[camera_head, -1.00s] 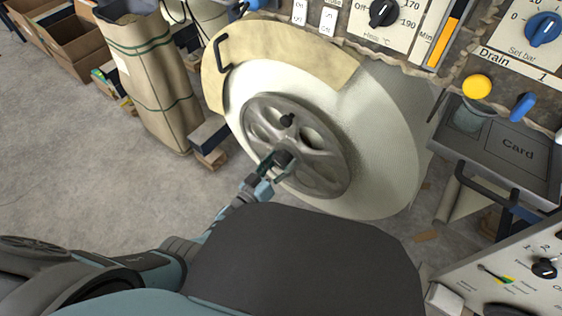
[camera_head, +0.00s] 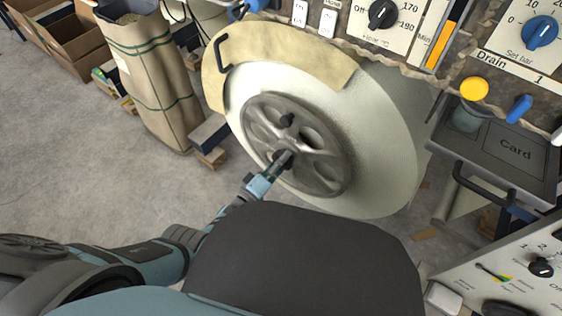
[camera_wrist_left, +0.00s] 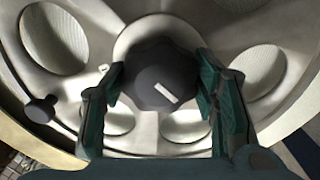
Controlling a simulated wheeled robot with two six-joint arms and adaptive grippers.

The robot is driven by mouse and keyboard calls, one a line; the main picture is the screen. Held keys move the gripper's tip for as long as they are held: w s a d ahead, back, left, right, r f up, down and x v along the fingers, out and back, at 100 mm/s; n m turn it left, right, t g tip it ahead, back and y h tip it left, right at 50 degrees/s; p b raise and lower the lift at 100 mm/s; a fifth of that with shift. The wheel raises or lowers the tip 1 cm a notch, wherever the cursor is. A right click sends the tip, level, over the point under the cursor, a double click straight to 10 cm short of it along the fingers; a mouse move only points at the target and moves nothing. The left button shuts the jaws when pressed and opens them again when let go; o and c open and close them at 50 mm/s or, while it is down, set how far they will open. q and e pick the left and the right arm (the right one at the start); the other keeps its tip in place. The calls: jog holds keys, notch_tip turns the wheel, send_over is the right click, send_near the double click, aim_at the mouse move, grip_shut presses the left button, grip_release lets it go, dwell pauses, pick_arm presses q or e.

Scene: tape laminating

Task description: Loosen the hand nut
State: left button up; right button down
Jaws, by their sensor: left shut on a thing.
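The hand nut (camera_wrist_left: 165,78) is a black lobed knob with a white mark, at the hub of the wheel in the left wrist view. My left gripper (camera_wrist_left: 163,95) has its two green fingers on either side of the nut and is shut on it. In the head view my left gripper (camera_head: 283,160) reaches the middle of the grey spoked wheel (camera_head: 325,165) and mostly hides the nut. A smaller black crank knob (camera_head: 287,119) stands out from the wheel; it also shows in the left wrist view (camera_wrist_left: 40,108). My right gripper is out of view.
The wheel sits on a large white roll (camera_head: 390,150) with a tan cover (camera_head: 285,55). A control panel (camera_head: 395,25) is above.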

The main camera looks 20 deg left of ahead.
pick_arm(q)
jog(key=shift+n, duration=0.5)
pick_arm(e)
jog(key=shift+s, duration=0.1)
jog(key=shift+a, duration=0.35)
pick_arm(q)
jog(key=o, duration=1.2)
jog(key=shift+c, duration=0.2)
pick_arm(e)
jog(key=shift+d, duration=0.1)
pick_arm(q)
jog(key=v, duration=1.2)
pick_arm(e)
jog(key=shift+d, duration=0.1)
pick_arm(q)
jog(key=shift+f, duration=0.1)
